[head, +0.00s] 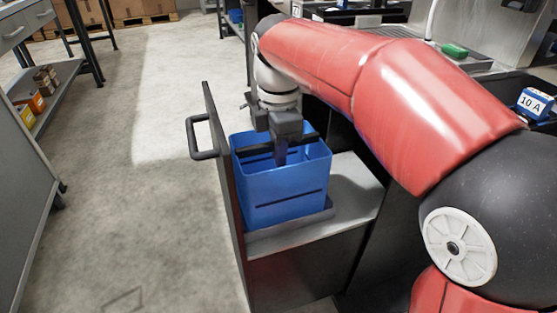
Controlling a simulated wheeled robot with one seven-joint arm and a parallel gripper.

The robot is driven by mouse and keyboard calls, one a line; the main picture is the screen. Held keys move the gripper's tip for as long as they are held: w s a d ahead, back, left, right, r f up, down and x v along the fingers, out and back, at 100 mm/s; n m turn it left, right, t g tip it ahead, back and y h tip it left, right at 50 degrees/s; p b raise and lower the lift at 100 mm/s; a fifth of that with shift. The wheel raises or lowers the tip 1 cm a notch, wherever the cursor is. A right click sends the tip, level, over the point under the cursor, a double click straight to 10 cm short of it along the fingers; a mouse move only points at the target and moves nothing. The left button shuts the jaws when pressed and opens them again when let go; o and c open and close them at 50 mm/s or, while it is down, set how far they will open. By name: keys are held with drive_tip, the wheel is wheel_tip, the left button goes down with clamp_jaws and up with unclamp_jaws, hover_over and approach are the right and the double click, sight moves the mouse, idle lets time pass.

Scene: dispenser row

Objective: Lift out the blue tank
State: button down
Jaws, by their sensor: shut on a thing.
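The blue tank (284,198) is an open-topped box with a dark slot line on its front wall. It stands upright in a dark shallow holder (290,230) on a grey pull-out shelf. A dark bar spans the tank's top opening. My gripper (281,158) reaches down from above into the tank's mouth and is shut on the tank, apparently at the bar. The fingertips are partly hidden, and I cannot tell whether the tank's base touches the holder.
The open drawer front (226,180) with its handle (202,138) stands just left of the tank. The grey shelf (352,185) is bare to the right. A blue box marked "10 A" (533,104) and a green object (454,50) are at the right. Floor at left is clear.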

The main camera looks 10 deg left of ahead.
wheel_tip(320, 180, up, 20)
drive_tip(key=p, duration=0.4)
idle(0.5)
